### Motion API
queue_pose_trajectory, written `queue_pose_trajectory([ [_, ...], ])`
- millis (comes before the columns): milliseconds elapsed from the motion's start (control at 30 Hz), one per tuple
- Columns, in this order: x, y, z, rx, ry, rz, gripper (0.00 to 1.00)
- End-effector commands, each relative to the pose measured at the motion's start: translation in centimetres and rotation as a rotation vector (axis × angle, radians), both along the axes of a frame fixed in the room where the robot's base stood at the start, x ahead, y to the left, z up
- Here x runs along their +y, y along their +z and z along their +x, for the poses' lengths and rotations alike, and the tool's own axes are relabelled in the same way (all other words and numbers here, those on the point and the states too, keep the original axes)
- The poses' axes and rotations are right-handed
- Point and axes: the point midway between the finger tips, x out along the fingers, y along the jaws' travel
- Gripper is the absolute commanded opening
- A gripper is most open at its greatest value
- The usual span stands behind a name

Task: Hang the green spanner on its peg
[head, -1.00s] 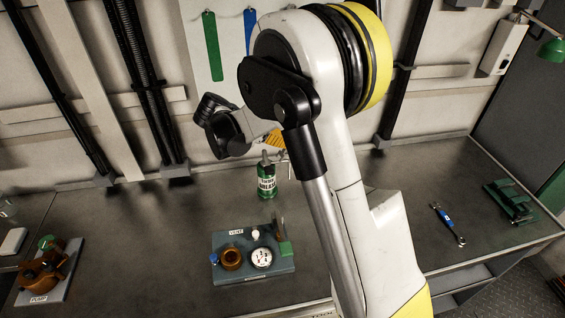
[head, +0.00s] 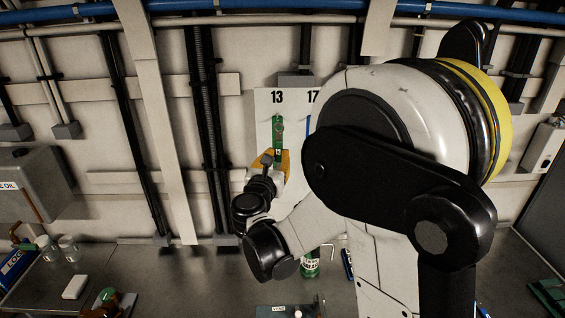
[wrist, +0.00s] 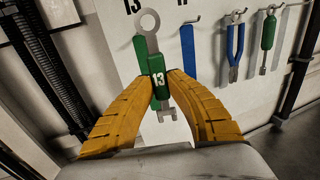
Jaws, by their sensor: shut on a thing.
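The green spanner (wrist: 157,68) is upright in my gripper (wrist: 158,88), its yellow fingers closed around the green handle marked 13. Its grey ring end (wrist: 148,20) points up and its open jaw points down. In the head view the spanner (head: 278,131) stands in front of the white board (head: 264,108), below the number 13. A green painted shape (wrist: 140,52) shows on the board behind the spanner. My gripper (head: 277,160) is low on the board there. The peg for 13 is not clearly visible; whether the ring is around it I cannot tell.
To the right on the board are a blue shape (wrist: 188,52) under a peg, blue pliers (wrist: 235,48) and another green-handled tool (wrist: 268,35). Below, a green bottle (head: 310,265) stands on the bench. Dark pipes (head: 205,110) run left of the board.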

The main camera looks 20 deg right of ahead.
Motion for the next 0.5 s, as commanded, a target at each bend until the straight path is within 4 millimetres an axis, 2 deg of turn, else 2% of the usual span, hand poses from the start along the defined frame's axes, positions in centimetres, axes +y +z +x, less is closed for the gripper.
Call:
queue_pose_trajectory([
  [500,-1.1,-0.2,2.6,-0.002,0.0,0.0,0.0],
])
